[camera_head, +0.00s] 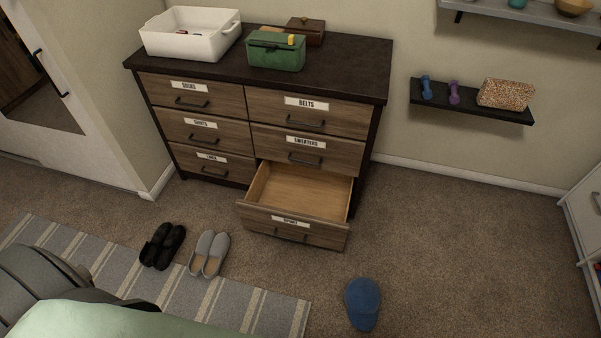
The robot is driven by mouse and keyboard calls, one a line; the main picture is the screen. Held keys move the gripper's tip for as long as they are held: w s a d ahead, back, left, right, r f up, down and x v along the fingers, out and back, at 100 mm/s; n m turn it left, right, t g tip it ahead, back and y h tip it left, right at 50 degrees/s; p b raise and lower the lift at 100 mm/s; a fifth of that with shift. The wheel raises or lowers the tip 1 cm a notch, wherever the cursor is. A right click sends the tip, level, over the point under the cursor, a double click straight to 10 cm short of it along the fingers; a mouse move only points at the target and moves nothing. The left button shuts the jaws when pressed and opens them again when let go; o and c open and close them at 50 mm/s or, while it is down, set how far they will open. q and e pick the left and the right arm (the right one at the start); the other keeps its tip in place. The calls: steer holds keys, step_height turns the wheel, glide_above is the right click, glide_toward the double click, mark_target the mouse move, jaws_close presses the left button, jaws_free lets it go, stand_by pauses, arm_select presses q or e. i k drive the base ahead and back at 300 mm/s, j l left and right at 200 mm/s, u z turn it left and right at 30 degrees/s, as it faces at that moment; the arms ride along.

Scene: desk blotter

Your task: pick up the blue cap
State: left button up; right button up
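The blue cap (362,304) lies on the brown carpet at the lower middle right, in front of the dresser and to the right of the striped rug. Nothing covers it. Neither of my grippers shows in the head view.
The dresser (207,147) has its bottom right drawer (300,190) pulled out and empty. A green bed corner (105,322) is at lower left. Carpet right of the cap is clear.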

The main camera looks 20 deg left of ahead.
mark_target(362, 295)
steer(key=u, duration=0.75)
steer(key=k+l+z, duration=0.5)
steer(key=k+l, duration=0.2)
steer(key=k, duration=0.05)
